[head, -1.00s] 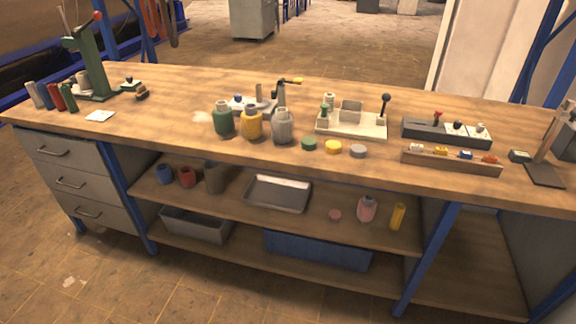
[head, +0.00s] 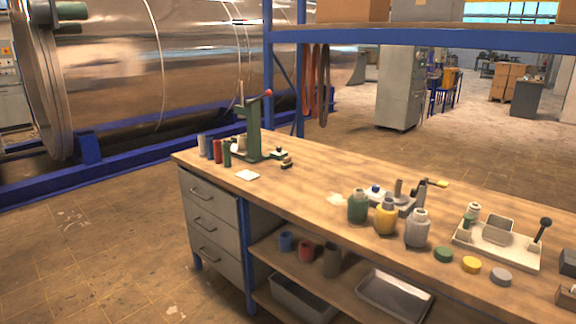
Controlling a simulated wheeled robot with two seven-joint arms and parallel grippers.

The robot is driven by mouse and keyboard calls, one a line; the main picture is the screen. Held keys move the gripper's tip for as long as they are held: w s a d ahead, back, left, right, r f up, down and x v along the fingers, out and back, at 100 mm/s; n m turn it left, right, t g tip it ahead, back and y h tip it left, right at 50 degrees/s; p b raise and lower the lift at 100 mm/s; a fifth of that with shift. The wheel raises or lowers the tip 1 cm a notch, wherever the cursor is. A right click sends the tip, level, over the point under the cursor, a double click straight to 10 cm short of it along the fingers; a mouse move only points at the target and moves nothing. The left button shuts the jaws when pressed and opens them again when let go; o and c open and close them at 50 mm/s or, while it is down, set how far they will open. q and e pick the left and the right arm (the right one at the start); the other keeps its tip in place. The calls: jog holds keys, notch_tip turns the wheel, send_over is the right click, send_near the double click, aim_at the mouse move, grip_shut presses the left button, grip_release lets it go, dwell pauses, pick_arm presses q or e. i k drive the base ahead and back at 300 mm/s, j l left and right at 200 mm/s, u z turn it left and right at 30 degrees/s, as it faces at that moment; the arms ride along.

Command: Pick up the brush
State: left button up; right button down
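I cannot clearly make out a brush in the head view. A small dark and yellowish item (head: 287,162) lies on the wooden workbench (head: 320,170), to the right of the green press (head: 253,130); it is too small to tell what it is. Neither of my grippers is in view.
Green, yellow and grey bottles (head: 417,229) stand mid-bench, with round lids (head: 471,264) in front right of them. Coloured cylinders (head: 217,150) and a white pad (head: 247,175) are at the left end. The floor left of the drawers (head: 209,223) is clear.

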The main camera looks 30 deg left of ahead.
aim_at(287, 163)
jog(key=i+j, duration=0.15)
jog(key=j, duration=0.25)
jog(key=i+j+z, duration=0.1)
jog(key=j, duration=0.3)
jog(key=i+j, duration=0.2)
jog(key=j, duration=0.25)
jog(key=i+j+z, duration=0.1)
jog(key=j, duration=0.3)
jog(key=i+j, duration=0.15)
jog(key=j, duration=0.3)
jog(key=i+j+z, duration=0.15)
jog(key=j, duration=0.3)
jog(key=i+j, duration=0.1)
jog(key=j, duration=0.3)
jog(key=i+j+z, duration=0.1)
jog(key=j, duration=0.35)
